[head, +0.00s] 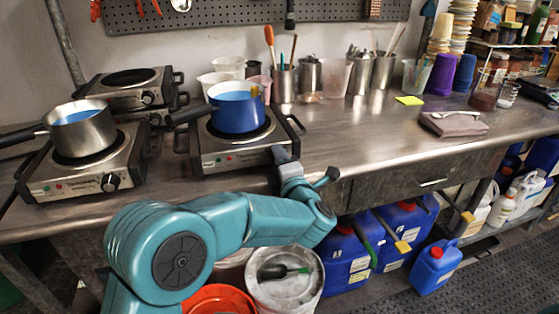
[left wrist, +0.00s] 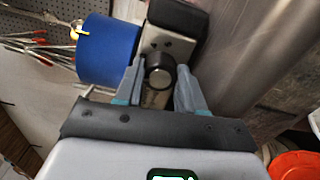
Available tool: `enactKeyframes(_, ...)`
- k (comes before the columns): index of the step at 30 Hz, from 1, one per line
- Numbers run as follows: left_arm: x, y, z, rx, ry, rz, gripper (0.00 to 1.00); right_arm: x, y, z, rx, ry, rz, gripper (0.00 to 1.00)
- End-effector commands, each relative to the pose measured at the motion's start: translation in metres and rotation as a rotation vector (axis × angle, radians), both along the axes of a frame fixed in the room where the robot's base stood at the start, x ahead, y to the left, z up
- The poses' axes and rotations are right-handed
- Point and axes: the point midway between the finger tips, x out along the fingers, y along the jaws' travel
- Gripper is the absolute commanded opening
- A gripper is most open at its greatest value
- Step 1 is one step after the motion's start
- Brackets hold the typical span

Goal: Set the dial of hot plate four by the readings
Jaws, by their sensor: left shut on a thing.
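My left gripper (head: 284,158) is at the right end of the front panel of the hot plate (head: 222,160) that carries a blue pot (head: 238,112). The left wrist view shows its two fingers (left wrist: 159,78) shut around a dark round dial (left wrist: 158,70) with a metallic rim. In the head view the gripper hides this dial. The blue pot holds blue liquid and has a yellow-orange piece at its rim; it also shows in the left wrist view (left wrist: 105,50). No plate number or reading is legible. My right gripper is not in view.
A second hot plate (head: 55,187) at left carries a steel pot (head: 82,130) with blue liquid. Another hot plate (head: 130,78) stands empty behind it. Cups and steel tool holders (head: 309,75) line the back.

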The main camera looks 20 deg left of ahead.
Motion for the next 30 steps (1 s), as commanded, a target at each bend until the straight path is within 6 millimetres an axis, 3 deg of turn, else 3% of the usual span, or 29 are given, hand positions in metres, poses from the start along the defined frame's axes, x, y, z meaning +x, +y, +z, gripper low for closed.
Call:
enactKeyframes(8, 0.0001, -0.0010, -0.0002, 0.000, 0.000, -0.003, 0.08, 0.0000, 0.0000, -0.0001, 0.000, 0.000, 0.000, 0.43)
enactKeyframes(9, 0.0001, -0.0010, -0.0002, 0.000, 0.000, -0.002, 0.51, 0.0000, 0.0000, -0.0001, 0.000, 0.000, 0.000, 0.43)
enactKeyframes(10, 0.0001, -0.0009, -0.0002, 0.000, 0.000, -0.002, 0.61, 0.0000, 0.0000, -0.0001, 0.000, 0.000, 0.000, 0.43)
enactKeyframes(11, 0.0001, -0.0008, -0.0002, 0.000, 0.000, -0.002, 0.64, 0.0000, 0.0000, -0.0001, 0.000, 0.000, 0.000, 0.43)
enactKeyframes(23, 0.0000, -0.0002, -0.0009, -0.005, -0.002, -0.001, 0.64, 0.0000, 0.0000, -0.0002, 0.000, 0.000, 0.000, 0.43)
enactKeyframes(30, 0.0000, -0.0003, -0.0011, -0.171, -0.113, -0.001, 0.64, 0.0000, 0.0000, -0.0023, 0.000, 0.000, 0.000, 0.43)
